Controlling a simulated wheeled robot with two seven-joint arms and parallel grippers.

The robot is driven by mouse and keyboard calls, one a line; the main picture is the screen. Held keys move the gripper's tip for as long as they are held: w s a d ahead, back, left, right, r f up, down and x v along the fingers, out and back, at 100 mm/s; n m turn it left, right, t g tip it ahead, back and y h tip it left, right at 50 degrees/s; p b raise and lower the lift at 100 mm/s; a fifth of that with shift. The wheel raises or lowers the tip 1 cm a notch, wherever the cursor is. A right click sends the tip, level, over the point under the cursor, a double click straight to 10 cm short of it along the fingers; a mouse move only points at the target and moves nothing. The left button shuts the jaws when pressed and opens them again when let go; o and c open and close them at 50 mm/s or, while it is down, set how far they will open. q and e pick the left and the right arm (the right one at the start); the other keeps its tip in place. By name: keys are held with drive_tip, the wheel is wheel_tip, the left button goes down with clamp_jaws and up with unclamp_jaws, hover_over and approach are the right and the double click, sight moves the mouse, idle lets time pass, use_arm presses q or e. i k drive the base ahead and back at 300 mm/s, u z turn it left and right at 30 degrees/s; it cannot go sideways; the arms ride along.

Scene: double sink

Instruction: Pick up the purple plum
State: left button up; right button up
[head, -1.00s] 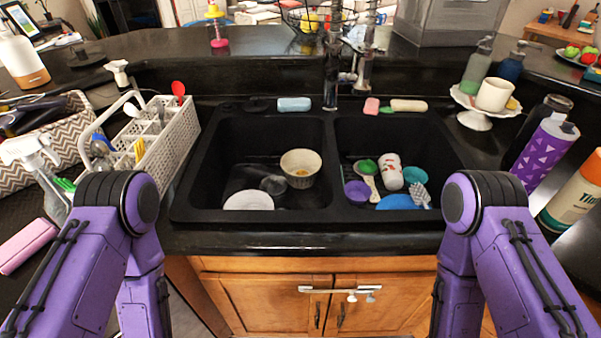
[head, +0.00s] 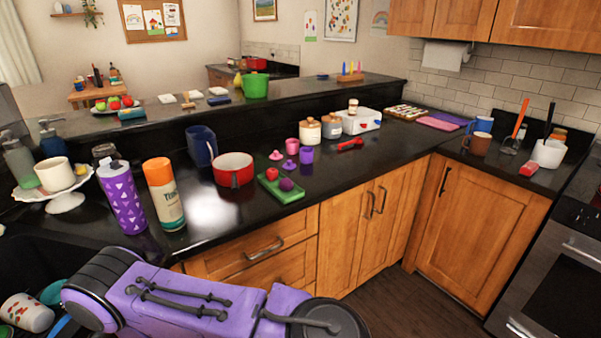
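A small dark purple, round plum (head: 286,185) lies on a green tray (head: 291,196) on the black counter, in the middle of the head view. A red fruit (head: 271,173) lies beside it on the same tray. My purple arm crosses the bottom left of the view, in front of the counter's near edge and well short of the tray. Neither of my grippers is in the frame.
A red pot (head: 233,170) stands just left of the tray, with a blue pitcher (head: 201,146) behind it. A purple cup (head: 306,155) and pink cup (head: 292,146) stand behind the tray. A purple bottle (head: 122,200) and orange-capped bottle (head: 164,195) stand left.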

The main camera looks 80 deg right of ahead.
sight(285, 184)
drive_tip(key=u, duration=0.05)
drive_tip(key=k, duration=0.2)
drive_tip(key=z, duration=1.15)
drive_tip(key=i, duration=0.4)
drive_tip(key=z, duration=3.5)
drive_tip(key=i, duration=1.05)
drive_tip(key=u, duration=2.05)
